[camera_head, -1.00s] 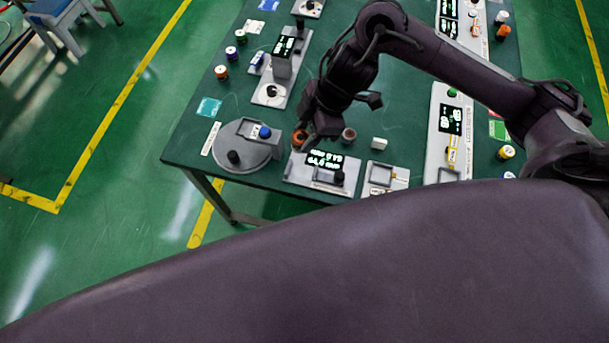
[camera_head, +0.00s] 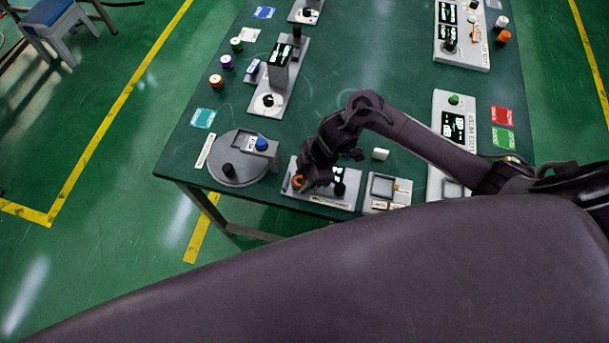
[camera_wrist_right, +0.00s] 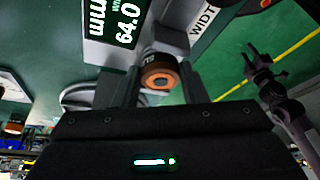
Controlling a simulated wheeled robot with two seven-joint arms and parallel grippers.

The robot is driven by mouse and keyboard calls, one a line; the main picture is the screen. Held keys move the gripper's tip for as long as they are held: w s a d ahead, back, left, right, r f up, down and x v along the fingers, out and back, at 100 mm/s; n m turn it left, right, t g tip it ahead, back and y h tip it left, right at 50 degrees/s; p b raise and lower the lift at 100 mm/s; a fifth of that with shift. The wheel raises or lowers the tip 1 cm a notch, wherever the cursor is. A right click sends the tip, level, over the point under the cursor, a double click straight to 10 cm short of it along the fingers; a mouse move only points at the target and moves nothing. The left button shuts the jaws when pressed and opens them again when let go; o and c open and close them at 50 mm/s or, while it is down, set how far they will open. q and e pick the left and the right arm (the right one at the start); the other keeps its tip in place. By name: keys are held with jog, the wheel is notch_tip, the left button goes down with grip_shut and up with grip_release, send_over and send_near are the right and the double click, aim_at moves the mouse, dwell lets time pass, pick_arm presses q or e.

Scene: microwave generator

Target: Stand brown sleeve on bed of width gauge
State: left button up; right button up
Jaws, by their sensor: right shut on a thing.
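My right gripper (camera_head: 301,183) is shut on the brown sleeve (camera_head: 298,181), low over the left part of the width gauge (camera_head: 347,203). In the right wrist view the sleeve (camera_wrist_right: 161,78) sits between the fingertips (camera_wrist_right: 159,84), its orange-brown end with a dark hole facing the camera. I cannot tell whether the sleeve touches the bed; my gripper hides much of the gauge in the head view.
A grey round turntable device (camera_head: 232,172) with a blue knob stands left of the gauge. A grey framed fixture (camera_head: 384,188) stands right of it, with a white block (camera_head: 380,154) behind. The green table's (camera_head: 345,75) middle is clear behind my right arm.

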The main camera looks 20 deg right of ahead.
jog(key=shift+f, duration=0.1)
pick_arm(q)
jog(key=shift+w, duration=0.95)
pick_arm(e)
jog(key=shift+f, duration=0.15)
jog(key=o, duration=1)
pick_arm(q)
jog(key=shift+s, duration=0.65)
pick_arm(e)
jog(key=shift+r, duration=0.3)
pick_arm(q)
jog(key=shift+w+r, duration=0.1)
jog(key=shift+w, duration=0.05)
pick_arm(e)
jog(key=v, duration=1.1)
jog(key=shift+d+r, duration=0.2)
jog(key=shift+r, duration=0.15)
